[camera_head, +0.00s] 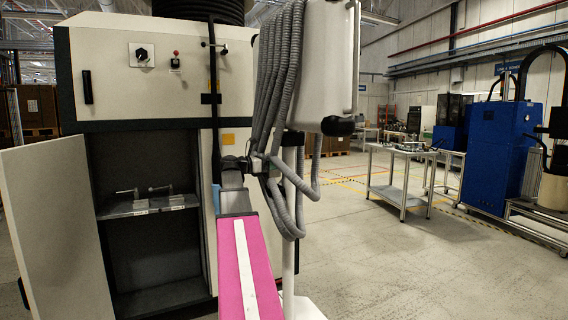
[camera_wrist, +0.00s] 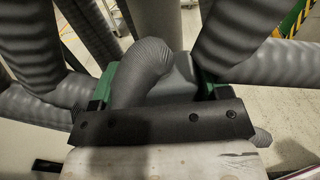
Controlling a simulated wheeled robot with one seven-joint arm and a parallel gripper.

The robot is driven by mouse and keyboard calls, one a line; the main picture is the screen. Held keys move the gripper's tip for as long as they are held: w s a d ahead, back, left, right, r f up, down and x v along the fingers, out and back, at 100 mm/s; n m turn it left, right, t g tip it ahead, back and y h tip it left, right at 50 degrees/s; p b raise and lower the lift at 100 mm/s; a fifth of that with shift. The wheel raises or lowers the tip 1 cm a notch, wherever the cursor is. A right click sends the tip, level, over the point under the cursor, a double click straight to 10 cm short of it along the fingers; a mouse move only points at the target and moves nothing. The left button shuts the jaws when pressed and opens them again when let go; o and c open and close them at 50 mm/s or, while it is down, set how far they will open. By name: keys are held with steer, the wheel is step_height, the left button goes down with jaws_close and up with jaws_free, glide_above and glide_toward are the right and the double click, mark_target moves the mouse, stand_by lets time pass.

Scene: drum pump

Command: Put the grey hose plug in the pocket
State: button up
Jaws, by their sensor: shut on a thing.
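My gripper (camera_head: 258,164) is in front of the cabinet's right edge in the head view, small and partly covered by hoses. In the wrist view my gripper (camera_wrist: 155,86) has a green finger on each side of a grey block, which looks like the grey hose plug (camera_wrist: 182,78). The fingers are shut on it. A ribbed grey hose (camera_wrist: 150,58) bends across the plug's front and hides part of it. The plug's far end is hidden. I cannot make out the pocket in either view.
Several grey hoses (camera_head: 277,80) hang from a white housing (camera_head: 325,65) close around my gripper. The cabinet (camera_head: 180,102) has an open door (camera_head: 38,225) at left and a shelf with two metal clamps (camera_head: 160,190). A cart (camera_head: 400,180) stands at right; the floor before it is clear.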

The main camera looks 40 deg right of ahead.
steer(key=shift+s+d, duration=0.1)
steer(key=shift+d, duration=0.2)
steer(key=shift+f, duration=3.55)
steer(key=shift+a, duration=0.1)
steer(key=o, duration=1.3)
steer(key=shift+c, duration=0.2)
